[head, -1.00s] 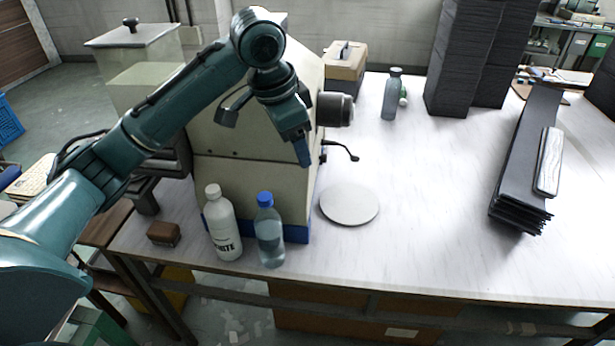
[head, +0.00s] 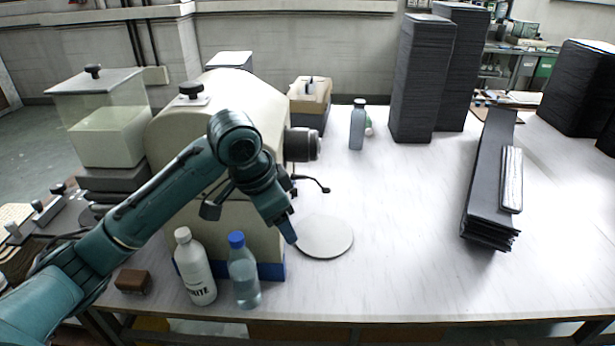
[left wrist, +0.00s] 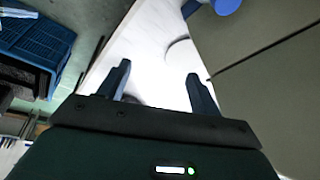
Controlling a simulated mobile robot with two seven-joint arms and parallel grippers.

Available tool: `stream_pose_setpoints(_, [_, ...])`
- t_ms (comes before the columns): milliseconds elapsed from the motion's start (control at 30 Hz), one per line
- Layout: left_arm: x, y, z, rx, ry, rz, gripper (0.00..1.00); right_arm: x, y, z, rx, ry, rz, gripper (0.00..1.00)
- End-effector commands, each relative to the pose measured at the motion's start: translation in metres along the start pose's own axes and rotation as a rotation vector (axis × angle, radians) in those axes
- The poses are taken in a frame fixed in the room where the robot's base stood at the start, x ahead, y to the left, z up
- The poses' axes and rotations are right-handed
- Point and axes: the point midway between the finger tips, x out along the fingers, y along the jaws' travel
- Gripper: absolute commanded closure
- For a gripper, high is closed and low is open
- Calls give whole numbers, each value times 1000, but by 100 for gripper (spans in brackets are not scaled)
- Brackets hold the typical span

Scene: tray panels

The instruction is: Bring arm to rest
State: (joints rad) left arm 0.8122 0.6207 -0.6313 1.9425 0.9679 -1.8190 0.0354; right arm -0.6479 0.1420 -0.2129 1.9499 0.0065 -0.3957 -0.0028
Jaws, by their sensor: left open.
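My left arm (head: 150,205) reaches in from the left in the head view, bent at a high elbow in front of the cream machine. My left gripper (head: 288,234) points down just left of the pale round disc (head: 325,237). In the left wrist view the gripper (left wrist: 158,82) has its two dark fingers wide apart with nothing held between them. Pale tabletop and part of the disc (left wrist: 182,60) show beyond the fingers. My right gripper is in neither view.
A white bottle (head: 195,270) and a blue-capped clear bottle (head: 244,275) stand near the table's front edge, below my forearm. The cream machine (head: 250,110) is close behind the arm. Black panels (head: 490,185) lie at right; the middle tabletop is clear.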

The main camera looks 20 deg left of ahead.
Motion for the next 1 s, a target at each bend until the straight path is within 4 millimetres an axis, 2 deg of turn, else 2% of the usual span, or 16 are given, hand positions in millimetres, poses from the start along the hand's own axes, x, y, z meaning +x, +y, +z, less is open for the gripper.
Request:
stream_pose_setpoints(67, [2, 1, 0, -2, 3, 2, 36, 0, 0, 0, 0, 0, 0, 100])
stream_pose_setpoints(167, [17, 7, -1, -16, 30, 18, 36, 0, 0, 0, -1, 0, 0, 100])
stream_pose_setpoints(267, [48, 22, -3, -55, 98, 47, 36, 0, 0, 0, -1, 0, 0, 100])
stream_pose_setpoints(367, [88, 41, -1, -121, 195, 72, 36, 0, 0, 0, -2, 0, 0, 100])
stream_pose_setpoints(533, [147, 72, 17, -258, 350, 70, 36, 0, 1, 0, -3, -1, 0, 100])
stream_pose_setpoints(667, [182, 95, 47, -360, 438, 31, 36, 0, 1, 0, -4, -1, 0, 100])
stream_pose_setpoints(800, [208, 121, 93, -450, 499, -43, 36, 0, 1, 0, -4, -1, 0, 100])
stream_pose_setpoints(1000, [222, 154, 160, -507, 534, -159, 36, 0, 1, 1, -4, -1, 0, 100])
